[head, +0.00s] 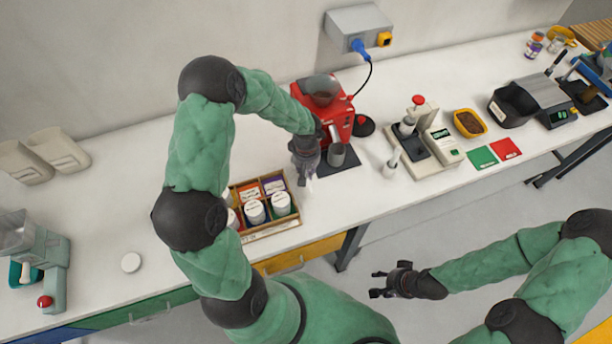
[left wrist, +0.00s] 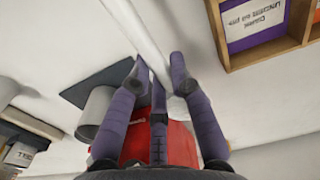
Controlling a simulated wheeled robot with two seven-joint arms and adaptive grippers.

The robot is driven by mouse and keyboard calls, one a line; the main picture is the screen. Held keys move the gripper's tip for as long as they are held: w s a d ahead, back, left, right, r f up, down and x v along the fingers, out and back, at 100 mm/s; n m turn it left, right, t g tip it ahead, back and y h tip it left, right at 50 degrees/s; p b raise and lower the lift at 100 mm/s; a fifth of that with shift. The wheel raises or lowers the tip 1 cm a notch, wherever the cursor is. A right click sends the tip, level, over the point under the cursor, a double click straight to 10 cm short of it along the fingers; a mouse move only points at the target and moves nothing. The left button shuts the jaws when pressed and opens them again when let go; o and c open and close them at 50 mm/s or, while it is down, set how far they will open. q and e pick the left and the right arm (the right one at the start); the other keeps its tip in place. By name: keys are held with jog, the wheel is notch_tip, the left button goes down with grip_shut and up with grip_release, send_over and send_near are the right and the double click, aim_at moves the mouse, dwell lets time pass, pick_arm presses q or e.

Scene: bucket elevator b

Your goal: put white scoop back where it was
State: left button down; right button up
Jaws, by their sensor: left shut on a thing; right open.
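My left gripper (head: 306,180) is above the white table, between the wooden box and the red machine. It is shut on the white scoop, mostly hidden in the head view, where only a small pale bit shows below the fingers. In the left wrist view a long white piece, seemingly the scoop (left wrist: 148,35), runs between the fingertips (left wrist: 158,62). Its far end is out of frame. My right gripper (head: 378,282) is open and empty, out over the floor in front of the table.
The wooden compartment box (head: 272,232) holds labelled packets and white-lidded jars. The red machine (head: 322,92) with a grey cup (head: 337,155) stands behind my left gripper. The table's left middle looks clear.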

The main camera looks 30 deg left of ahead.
aim_at(306, 176)
pick_arm(q)
jog(key=shift+w+a+f, duration=0.15)
jog(key=shift+f, duration=1.65)
jog(key=shift+f, duration=0.1)
jog(key=c, duration=1.1)
grip_release()
jog(key=shift+c, duration=0.2)
